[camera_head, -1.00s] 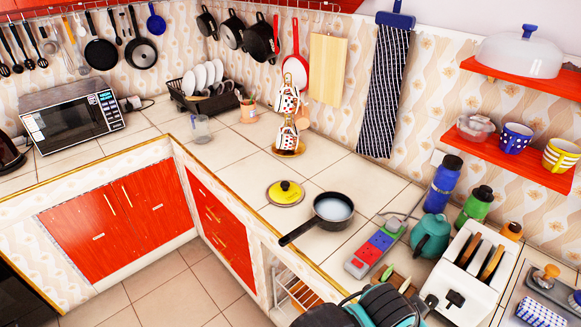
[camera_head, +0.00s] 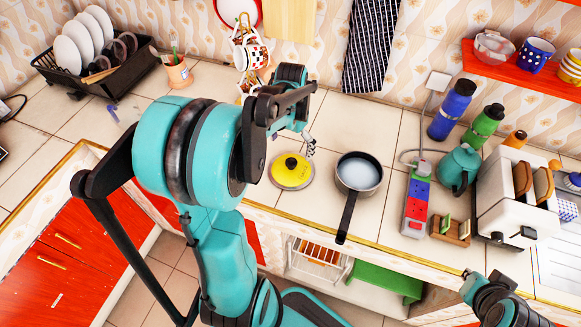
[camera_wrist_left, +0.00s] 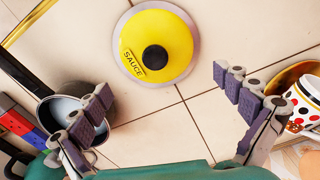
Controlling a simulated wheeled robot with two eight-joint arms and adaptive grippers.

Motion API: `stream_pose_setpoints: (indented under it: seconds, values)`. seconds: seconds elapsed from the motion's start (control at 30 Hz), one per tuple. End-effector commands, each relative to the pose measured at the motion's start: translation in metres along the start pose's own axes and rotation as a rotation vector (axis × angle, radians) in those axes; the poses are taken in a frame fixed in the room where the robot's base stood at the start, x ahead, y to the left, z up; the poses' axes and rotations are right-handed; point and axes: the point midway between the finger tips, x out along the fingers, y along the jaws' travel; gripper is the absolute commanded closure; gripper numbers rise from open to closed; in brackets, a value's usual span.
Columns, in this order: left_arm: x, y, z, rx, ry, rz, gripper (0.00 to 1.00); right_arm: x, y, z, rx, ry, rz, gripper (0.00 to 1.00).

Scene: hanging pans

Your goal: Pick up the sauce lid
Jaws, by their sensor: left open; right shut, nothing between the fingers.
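The sauce lid, yellow with a black knob and a metal rim, lies flat on the tiled counter (camera_head: 284,181), left of the pan. In the left wrist view the lid (camera_wrist_left: 176,28) is at top centre, its "SAUCE" label readable. My left gripper (camera_wrist_left: 165,92) is open and empty, its fingers spread wide below the lid in that picture and apart from it. In the head view its fingers (camera_head: 308,140) are partly hidden behind my arm, just above and beyond the lid. Part of my right arm shows at the bottom right; I cannot make out its fingers.
A dark pan (camera_head: 359,173) with its handle toward the counter edge stands right of the lid. A power strip (camera_head: 416,205), toaster (camera_head: 508,200) and bottles are further right. Tiles around the lid are clear.

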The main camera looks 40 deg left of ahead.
Motion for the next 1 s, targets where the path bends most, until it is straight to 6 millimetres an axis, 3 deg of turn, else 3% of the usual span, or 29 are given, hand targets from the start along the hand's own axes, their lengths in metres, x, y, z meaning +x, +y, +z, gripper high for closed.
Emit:
stream_pose_setpoints:
  seconds: [0.57,0.8,0.83,1.0]
  values:
    - [0.073,0.004,0.006,0.000,-0.002,0.001,0.00,0.027,0.000,0.020,0.000,0.000,0.000,1.00]
    - [0.075,0.004,0.006,0.000,-0.001,0.001,0.00,0.027,0.000,0.019,0.000,0.000,0.000,1.00]
    - [0.075,0.004,0.006,0.000,-0.001,0.001,0.03,0.027,0.000,0.019,0.000,0.000,0.000,1.00]
    - [0.075,0.004,0.006,0.000,-0.001,0.001,0.47,0.027,0.000,0.019,0.000,0.000,0.000,1.00]
